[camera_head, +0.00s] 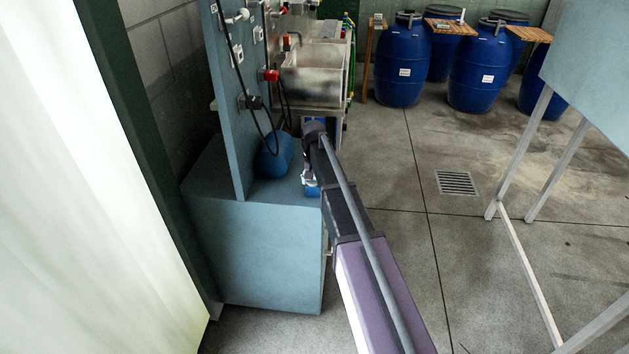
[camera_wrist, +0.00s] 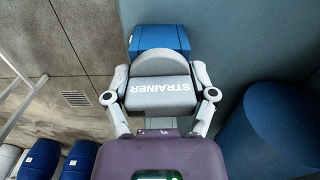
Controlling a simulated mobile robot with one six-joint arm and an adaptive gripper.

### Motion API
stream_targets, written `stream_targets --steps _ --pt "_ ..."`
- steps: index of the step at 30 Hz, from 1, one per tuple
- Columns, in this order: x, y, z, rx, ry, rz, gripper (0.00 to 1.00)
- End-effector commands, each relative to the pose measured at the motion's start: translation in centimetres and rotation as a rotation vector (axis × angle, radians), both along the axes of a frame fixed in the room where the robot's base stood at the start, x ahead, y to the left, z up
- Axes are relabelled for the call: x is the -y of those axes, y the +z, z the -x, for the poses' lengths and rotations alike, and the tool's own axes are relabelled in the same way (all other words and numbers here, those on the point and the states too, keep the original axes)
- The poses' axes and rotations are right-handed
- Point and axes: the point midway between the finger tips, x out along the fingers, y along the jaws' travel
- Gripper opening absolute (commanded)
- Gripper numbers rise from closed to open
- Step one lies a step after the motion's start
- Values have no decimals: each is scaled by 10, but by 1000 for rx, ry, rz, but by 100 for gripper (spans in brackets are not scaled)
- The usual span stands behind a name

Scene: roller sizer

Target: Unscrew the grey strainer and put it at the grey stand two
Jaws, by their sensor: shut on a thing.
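The grey strainer (camera_wrist: 162,88), with STRAINER printed on it in white, sits between the two fingers of my gripper (camera_wrist: 160,80) in the wrist view. My gripper is shut on it. A blue block (camera_wrist: 160,38) lies just beyond the strainer; whether they touch or are joined I cannot tell. In the head view my gripper (camera_head: 310,178) is at the right edge of the blue-grey bench, with a bit of blue (camera_head: 312,191) below it. The strainer is hidden there by my arm. I cannot make out a grey stand two in either view.
A blue cylinder (camera_head: 275,155) stands on the bench (camera_head: 250,240), close beside my gripper; it is also at right in the wrist view (camera_wrist: 265,130). An upright panel (camera_head: 228,90) with hoses rises behind. Blue barrels (camera_head: 403,60) stand far off.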

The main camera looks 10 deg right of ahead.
Motion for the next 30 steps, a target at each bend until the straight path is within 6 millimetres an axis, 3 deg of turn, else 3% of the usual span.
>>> stream_targets --steps 1,2,12,30 --pt "0 0 0 -1 0 0 22" --pt "0 0 0 -1 0 0 15" --pt "0 0 1 -1 107 1 15" --pt "0 1 0 0 491 1 32"
